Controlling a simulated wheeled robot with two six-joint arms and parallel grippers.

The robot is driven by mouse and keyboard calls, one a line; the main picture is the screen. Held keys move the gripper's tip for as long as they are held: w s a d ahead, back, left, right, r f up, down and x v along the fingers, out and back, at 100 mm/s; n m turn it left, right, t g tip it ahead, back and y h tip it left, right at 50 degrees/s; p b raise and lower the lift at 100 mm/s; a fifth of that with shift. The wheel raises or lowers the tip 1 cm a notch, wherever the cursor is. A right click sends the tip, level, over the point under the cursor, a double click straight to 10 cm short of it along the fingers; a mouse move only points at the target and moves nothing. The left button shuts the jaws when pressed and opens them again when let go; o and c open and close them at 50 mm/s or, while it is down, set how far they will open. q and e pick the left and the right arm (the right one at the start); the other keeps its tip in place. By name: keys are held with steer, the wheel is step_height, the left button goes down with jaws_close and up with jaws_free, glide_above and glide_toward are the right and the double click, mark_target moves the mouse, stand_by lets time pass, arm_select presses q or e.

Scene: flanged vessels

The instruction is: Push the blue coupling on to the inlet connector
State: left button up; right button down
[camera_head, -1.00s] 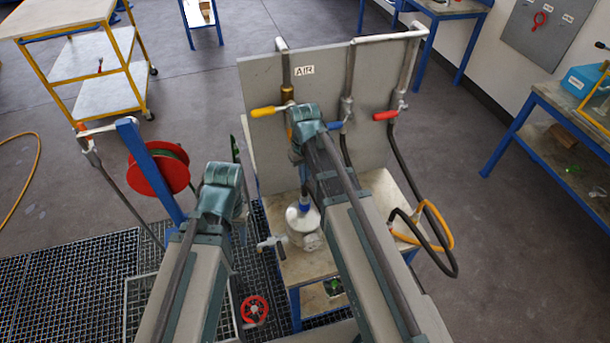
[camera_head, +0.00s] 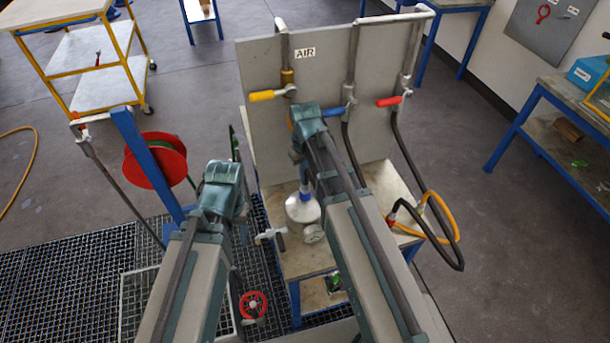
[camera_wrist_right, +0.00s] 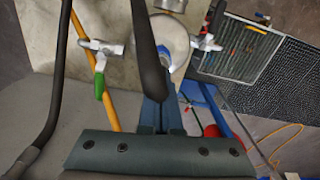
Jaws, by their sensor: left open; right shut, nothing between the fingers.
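A grey panel (camera_head: 330,90) marked AIR stands behind, with yellow, blue and red valve handles. Dark hoses hang from it, and a yellow-orange hose (camera_head: 440,210) loops at right. A red reel (camera_head: 155,160) on a blue post stands left. A T-handle (camera_head: 270,236) sits beside the vessel.

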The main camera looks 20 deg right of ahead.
steer(key=shift+f, duration=0.25)
steer(key=shift+r, duration=0.2)
step_height(320, 180, up, 4)
steer(key=p, duration=0.3)
steer(key=shift+f+p, duration=0.1)
steer(key=shift+p, duration=0.3)
step_height(320, 180, up, 8)
steer(key=p, duration=0.8)
steer(key=s+a+f+b, duration=0.3)
steer(key=s+f+b, duration=0.1)
steer(key=f+b, duration=0.3)
steer(key=s+a+f+n+b, duration=0.1)
steer(key=s+a+f+b, duration=0.3)
steer(key=f+b, duration=0.3)
steer(key=s+a+f+h+b, duration=0.1)
steer(key=s+a+f+b, duration=0.2)
steer(key=s+f+b, duration=0.3)
step_height(320, 180, down, 2)
steer(key=shift+s+a+f+n+b, duration=0.15)
steer(key=shift+a+n+b, duration=0.2)
steer(key=shift+b, duration=0.75)
steer(key=shift+d, duration=0.1)
